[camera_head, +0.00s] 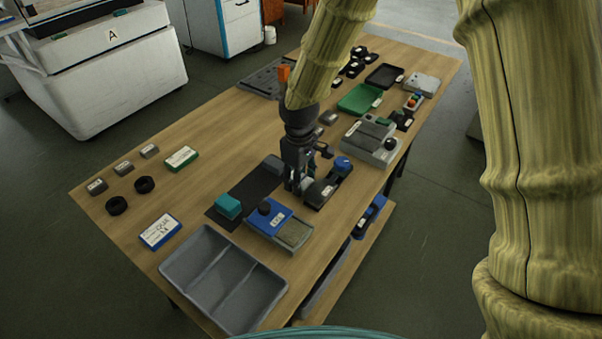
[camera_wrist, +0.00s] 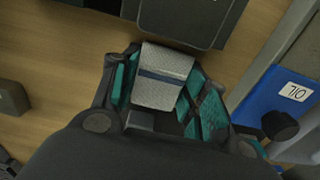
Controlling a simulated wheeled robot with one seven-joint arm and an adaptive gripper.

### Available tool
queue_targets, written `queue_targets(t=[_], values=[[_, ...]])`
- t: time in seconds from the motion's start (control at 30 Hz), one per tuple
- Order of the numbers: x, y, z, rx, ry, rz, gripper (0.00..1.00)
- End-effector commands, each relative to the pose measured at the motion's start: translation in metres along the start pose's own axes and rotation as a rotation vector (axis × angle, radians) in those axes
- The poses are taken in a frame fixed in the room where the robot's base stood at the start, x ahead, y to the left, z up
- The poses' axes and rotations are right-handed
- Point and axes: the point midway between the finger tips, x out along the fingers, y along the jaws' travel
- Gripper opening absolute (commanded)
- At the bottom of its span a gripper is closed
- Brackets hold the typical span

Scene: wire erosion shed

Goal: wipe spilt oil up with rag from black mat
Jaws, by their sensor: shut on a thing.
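My gripper (camera_head: 297,187) is low over the table, near the right end of the black mat (camera_head: 262,182). In the wrist view my gripper (camera_wrist: 163,100) is shut on the rag (camera_wrist: 165,68), a pale grey cloth with a dark stripe. The rag cannot be made out in the head view. The mat lies left of my gripper, with a teal block (camera_head: 228,206) at its near left end. I cannot make out the spilt oil on the dark mat, and the gripper hides part of that area.
A blue-lidded holder (camera_head: 278,216) with a black knob and label stands close in front; it also shows in the wrist view (camera_wrist: 284,95). A dark fixture with a blue knob (camera_head: 342,164) stands right of my gripper. A grey divided tray (camera_head: 222,276) is at the near edge.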

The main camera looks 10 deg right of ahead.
Motion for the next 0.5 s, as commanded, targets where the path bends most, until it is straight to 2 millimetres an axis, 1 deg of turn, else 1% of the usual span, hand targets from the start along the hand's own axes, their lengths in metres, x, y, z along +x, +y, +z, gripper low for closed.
queue_targets(t=[0.03,0.13,0.23,0.27,0.3,0.37,0.5], values=[[-0.006,-0.003,-0.002,0.000,0.001,-0.001,0.14],[-0.001,-0.009,-0.004,0.001,-0.002,-0.002,0.14],[-0.015,-0.011,-0.005,0.003,0.000,-0.002,0.14],[-0.015,-0.011,-0.005,0.003,-0.001,-0.002,0.14],[-0.026,-0.012,-0.007,0.000,0.002,-0.001,0.14],[-0.030,-0.014,-0.009,-0.004,0.000,-0.002,0.14],[-0.042,-0.016,-0.011,-0.008,0.000,-0.002,0.14]])
